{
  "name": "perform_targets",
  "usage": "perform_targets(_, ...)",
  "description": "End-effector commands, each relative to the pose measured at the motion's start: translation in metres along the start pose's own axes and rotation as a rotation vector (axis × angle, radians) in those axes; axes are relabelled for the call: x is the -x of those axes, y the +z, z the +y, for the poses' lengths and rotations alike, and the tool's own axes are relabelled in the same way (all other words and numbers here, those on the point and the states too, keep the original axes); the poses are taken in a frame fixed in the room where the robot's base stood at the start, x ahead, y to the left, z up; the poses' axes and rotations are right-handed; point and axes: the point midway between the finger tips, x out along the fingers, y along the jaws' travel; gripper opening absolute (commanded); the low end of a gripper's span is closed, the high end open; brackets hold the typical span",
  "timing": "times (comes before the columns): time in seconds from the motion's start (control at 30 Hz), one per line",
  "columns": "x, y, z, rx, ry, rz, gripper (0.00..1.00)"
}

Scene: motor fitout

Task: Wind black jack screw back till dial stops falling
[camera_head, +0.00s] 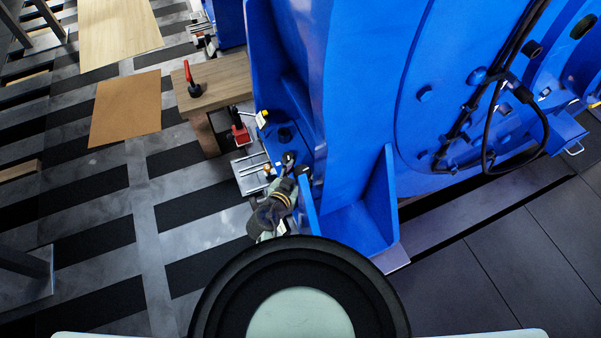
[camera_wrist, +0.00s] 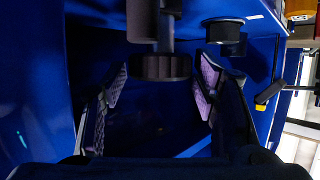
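In the wrist view, a dark ribbed knob (camera_wrist: 160,67), which looks like the black jack screw, hangs below a grey cylindrical part (camera_wrist: 170,27). My gripper (camera_wrist: 162,84) is open, with one purple-padded finger on each side of the knob and visible gaps on both sides. In the head view my gripper (camera_head: 288,165) is at the foot of the blue motor (camera_head: 352,75), and the screw cannot be made out there. No dial face is readable in either view.
A second black cylinder (camera_wrist: 224,36) stands close to my right finger. A yellow-tipped dark handle (camera_wrist: 265,98) lies further right. In the head view, a wooden bench (camera_head: 222,78) with a red-handled tool (camera_head: 190,78) stands left of the motor.

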Motion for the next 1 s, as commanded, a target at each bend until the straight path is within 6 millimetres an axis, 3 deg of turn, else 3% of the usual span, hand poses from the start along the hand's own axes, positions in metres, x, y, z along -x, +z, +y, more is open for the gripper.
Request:
perform_targets(0.27,0.004,-0.010,0.000,-0.003,0.000,0.001,0.54)
perform_targets(0.7,0.033,-0.082,0.000,-0.002,0.000,0.001,0.54)
perform_targets(1.0,0.038,-0.093,0.000,0.000,0.000,-0.001,0.54)
